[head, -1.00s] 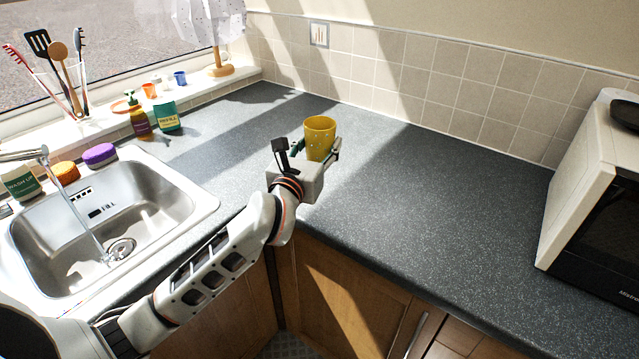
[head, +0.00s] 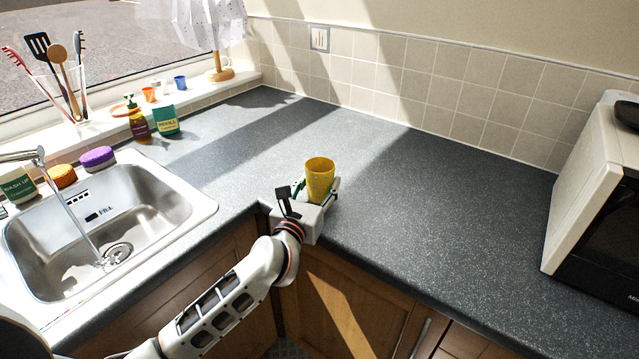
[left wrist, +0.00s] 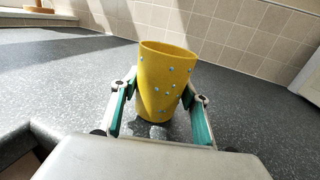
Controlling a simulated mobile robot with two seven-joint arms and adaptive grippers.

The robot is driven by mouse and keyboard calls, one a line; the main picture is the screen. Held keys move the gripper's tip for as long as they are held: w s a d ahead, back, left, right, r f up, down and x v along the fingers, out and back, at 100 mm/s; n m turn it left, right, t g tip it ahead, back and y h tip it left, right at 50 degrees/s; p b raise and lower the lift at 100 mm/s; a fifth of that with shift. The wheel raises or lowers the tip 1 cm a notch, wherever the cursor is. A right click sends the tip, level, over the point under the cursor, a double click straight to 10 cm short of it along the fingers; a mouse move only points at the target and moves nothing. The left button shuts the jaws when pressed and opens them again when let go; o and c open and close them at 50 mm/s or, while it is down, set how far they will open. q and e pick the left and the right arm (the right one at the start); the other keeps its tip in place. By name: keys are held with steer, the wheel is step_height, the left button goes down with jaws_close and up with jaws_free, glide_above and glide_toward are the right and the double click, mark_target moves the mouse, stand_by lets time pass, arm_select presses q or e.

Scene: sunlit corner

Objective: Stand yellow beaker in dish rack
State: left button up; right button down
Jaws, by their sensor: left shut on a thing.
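The yellow beaker (head: 320,179) is upright between the fingers of my left gripper (head: 313,190), over the counter near its front corner. In the left wrist view the beaker (left wrist: 166,82) has pale blue spots, and the green-padded fingers of the left gripper (left wrist: 158,112) are shut on its sides. I cannot tell for sure whether its base touches the counter. No dish rack shows in these frames. My right gripper is not in view.
The steel sink (head: 150,215) with its running tap (head: 40,152) is at the left. A soap bottle (head: 138,122) and a refill pack (head: 166,121) stand behind it. A microwave (head: 600,200) stands at the right. The counter (head: 440,210) between is clear.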

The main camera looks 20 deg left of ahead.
arm_select(q)
steer(key=shift+f, duration=0.25)
steer(key=o, duration=1.1)
